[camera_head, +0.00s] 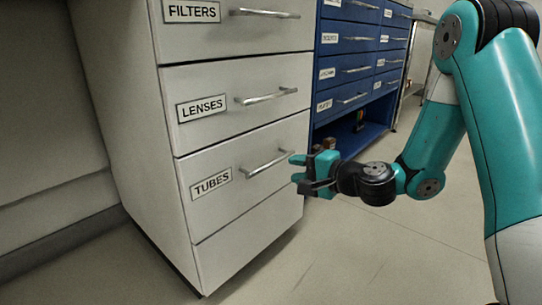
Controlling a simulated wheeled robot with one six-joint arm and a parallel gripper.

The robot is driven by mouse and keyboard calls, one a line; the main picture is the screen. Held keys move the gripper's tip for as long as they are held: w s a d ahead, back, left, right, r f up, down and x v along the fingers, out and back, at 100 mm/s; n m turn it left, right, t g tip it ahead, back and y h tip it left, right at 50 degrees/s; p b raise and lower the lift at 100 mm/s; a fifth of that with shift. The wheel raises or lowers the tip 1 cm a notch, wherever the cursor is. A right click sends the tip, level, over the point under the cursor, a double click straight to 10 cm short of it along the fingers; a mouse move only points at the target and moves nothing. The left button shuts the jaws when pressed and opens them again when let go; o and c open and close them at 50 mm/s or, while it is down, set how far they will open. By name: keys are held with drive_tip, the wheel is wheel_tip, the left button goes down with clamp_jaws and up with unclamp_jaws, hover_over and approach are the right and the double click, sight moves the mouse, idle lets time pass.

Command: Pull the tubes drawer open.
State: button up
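The tubes drawer (236,186) is the third front down on the white cabinet, with a black-on-white TUBES label (211,183). It looks shut, flush with the fronts around it. Its silver bar handle (268,163) runs across the right half of the front. My gripper (296,172) is just right of the handle's right end, with its fingers pointing left toward it. The fingers look apart with nothing between them. I cannot tell whether a fingertip touches the handle.
Above are the LENSES drawer (236,107) and the FILTERS drawer (222,35), both shut, with similar bar handles. A plain white panel (250,236) lies below. A blue drawer cabinet (359,62) stands behind on the right. The floor (350,255) in front is clear.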

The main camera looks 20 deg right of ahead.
sight(273, 164)
drive_tip(key=b+x, duration=0.1)
drive_tip(key=x, duration=0.8)
clamp_jaws()
